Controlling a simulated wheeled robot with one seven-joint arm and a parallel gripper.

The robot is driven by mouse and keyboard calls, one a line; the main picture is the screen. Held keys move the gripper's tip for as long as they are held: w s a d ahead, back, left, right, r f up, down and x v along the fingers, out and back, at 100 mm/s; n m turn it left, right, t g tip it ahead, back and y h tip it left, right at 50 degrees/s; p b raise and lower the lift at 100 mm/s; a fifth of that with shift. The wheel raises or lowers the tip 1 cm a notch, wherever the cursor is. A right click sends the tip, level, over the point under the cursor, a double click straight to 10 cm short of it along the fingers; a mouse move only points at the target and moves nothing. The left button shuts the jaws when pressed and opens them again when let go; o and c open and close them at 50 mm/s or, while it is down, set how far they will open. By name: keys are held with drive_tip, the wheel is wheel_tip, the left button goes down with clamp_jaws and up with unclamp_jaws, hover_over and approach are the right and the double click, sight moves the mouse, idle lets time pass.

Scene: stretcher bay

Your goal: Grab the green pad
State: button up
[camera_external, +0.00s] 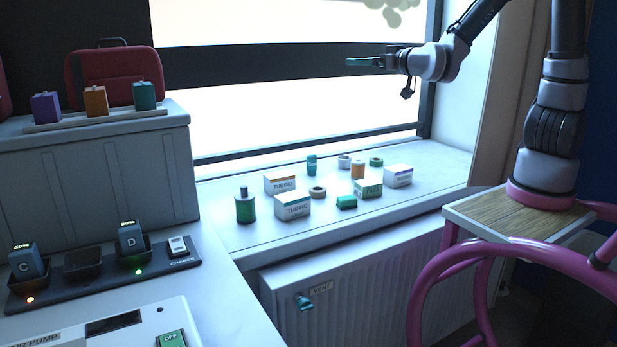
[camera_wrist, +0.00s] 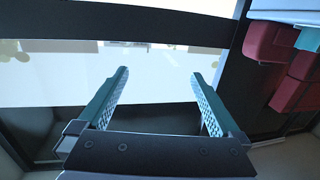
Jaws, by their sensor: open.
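A small green block (camera_external: 347,202), which looks like the green pad, lies on the windowsill near its front edge. It sits just in front of a white box with a green label (camera_external: 368,188), whose print is too small to read surely. My gripper (camera_external: 362,62) is high above the sill in front of the window, well above the block and pointing left. In the wrist view my gripper (camera_wrist: 160,74) has its two teal fingers wide apart with nothing between them. The green block does not show in the wrist view.
Several items crowd the sill (camera_external: 400,213): tubing boxes (camera_external: 293,206), a tan roll (camera_external: 318,192), a green roll (camera_external: 376,162), an orange cylinder (camera_external: 358,169) and a green bottle (camera_external: 245,208). A radiator (camera_external: 365,280) is below. A charger strip (camera_external: 105,275) lies at left.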

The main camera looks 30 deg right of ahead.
sight(352, 199)
wheel_tip(352, 199, down, 43)
drive_tip(key=shift+w+f, duration=0.2)
drive_tip(key=shift+w, duration=0.05)
drive_tip(key=shift+x, duration=2.2)
drive_tip(key=shift+r, duration=0.1)
